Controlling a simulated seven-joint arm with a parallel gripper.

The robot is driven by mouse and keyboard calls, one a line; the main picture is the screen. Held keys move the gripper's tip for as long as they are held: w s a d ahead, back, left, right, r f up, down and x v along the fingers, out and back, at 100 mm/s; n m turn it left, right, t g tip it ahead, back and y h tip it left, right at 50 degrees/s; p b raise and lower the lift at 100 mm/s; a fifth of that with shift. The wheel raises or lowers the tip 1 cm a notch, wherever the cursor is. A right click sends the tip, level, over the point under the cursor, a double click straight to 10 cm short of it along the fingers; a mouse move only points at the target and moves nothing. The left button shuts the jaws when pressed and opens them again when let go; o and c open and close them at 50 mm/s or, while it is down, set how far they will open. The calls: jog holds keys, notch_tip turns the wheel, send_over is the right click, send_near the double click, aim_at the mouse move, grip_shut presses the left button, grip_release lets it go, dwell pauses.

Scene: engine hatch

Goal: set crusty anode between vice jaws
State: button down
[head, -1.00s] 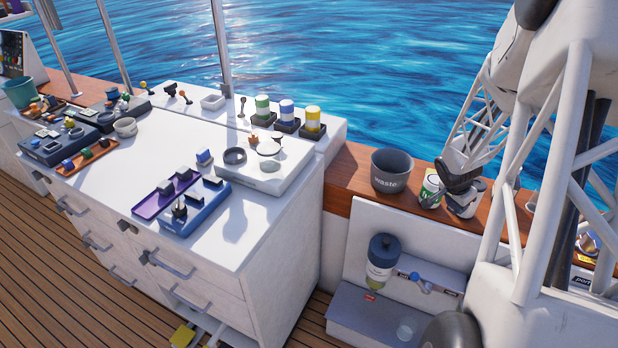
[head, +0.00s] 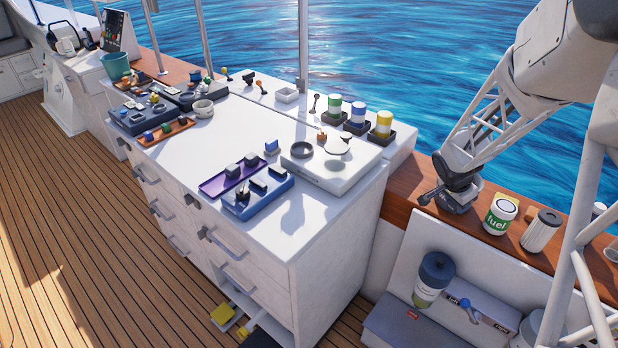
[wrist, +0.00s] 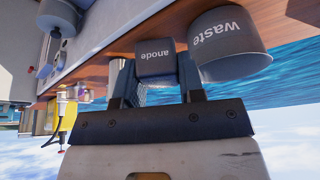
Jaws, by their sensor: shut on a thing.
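The anode (wrist: 155,58), a dark grey block labelled "anode", sits between the fingers of my gripper (wrist: 155,85) in the wrist view. My gripper is shut on it. In the head view my gripper (head: 452,198) is low over the wooden ledge, left of the fuel can; the anode is too small there to make out clearly. I cannot make out the vice jaws for certain in either view.
A grey waste bin (wrist: 230,45) is close beside the anode in the wrist view. The fuel can (head: 500,214) and a pale ribbed cylinder (head: 541,230) stand on the ledge (head: 405,215). The white counter (head: 330,220) holds trays, including a blue one (head: 258,203).

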jog(key=w+a+r+n, duration=0.1)
jog(key=a+r, duration=0.1)
jog(key=a, duration=1)
jog(key=w+a+r+n+t, duration=0.1)
jog(key=a+r, duration=0.1)
jog(key=a, duration=1)
jog(key=a+r+n, duration=0.1)
jog(key=a+r, duration=0.2)
jog(key=a, duration=0.9)
jog(key=shift+w+n+y, duration=0.4)
jog(key=s+a+r, duration=0.1)
jog(key=s+a, duration=0.1)
jog(key=a, duration=0.4)
jog(key=s+a+r+n, duration=0.1)
jog(key=s+a, duration=0.1)
jog(key=a, duration=0.4)
jog(key=shift+s+r+t, duration=0.25)
jog(key=shift+s+t, duration=0.05)
jog(key=shift+t, duration=0.1)
jog(key=shift+w+a, duration=0.1)
jog(key=shift+w, duration=0.05)
send_over(268, 179)
jog(key=shift+f, duration=0.75)
